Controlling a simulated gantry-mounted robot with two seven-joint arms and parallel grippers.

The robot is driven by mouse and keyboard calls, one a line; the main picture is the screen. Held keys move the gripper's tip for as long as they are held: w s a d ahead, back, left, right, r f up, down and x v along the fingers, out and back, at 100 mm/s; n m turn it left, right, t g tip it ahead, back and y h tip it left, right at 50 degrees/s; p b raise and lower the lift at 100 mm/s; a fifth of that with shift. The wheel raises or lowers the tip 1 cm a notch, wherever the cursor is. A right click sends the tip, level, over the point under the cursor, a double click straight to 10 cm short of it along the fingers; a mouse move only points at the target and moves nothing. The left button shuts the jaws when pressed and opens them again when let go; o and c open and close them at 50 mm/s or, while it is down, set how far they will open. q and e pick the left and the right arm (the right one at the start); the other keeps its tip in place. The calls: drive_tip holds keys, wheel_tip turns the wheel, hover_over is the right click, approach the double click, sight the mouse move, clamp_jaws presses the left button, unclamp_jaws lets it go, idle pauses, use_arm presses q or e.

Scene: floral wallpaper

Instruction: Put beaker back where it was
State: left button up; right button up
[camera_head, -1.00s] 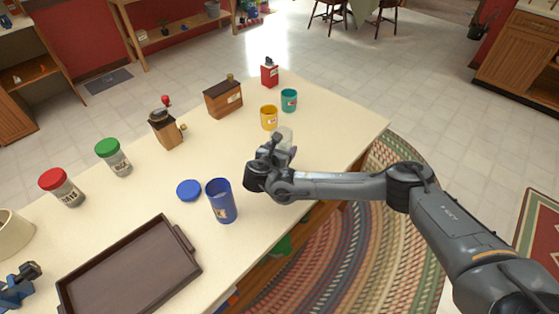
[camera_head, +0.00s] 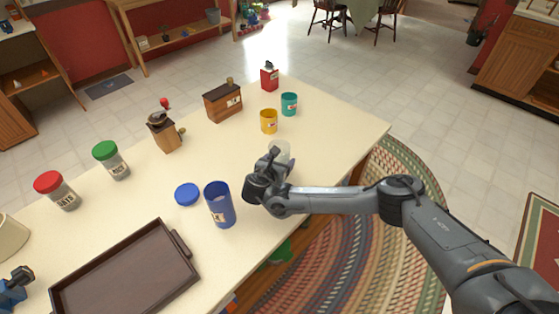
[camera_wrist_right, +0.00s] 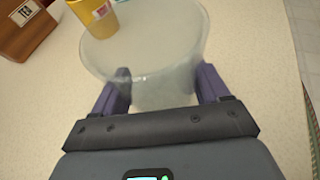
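The beaker (camera_head: 280,149) is a clear, translucent cup near the right edge of the pale table, in front of the yellow cup. In the right wrist view the beaker (camera_wrist_right: 145,50) fills the upper middle, its wide rim away from my palm. My right gripper (camera_wrist_right: 160,88) has a finger on each side of the beaker and is shut on it. In the head view the right gripper (camera_head: 276,160) partly hides the beaker. I cannot tell whether the beaker's base touches the table.
A yellow cup (camera_head: 269,122) and teal cup (camera_head: 289,104) stand just beyond the beaker. A blue container (camera_head: 220,205), blue lid (camera_head: 187,194) and brown tray (camera_head: 128,275) lie to the left. A wooden grinder (camera_head: 165,135) and tea box (camera_head: 223,102) stand farther back.

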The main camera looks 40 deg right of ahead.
drive_tip(key=o, duration=0.4)
drive_tip(key=shift+c, duration=0.2)
drive_tip(key=shift+r, duration=0.15)
drive_tip(key=shift+s+a+r, duration=0.15)
drive_tip(key=shift+a, duration=0.15)
drive_tip(key=p+v, duration=0.3)
drive_tip(key=v, duration=0.8)
drive_tip(key=shift+a, duration=0.1)
drive_tip(key=shift+s+r, duration=0.1)
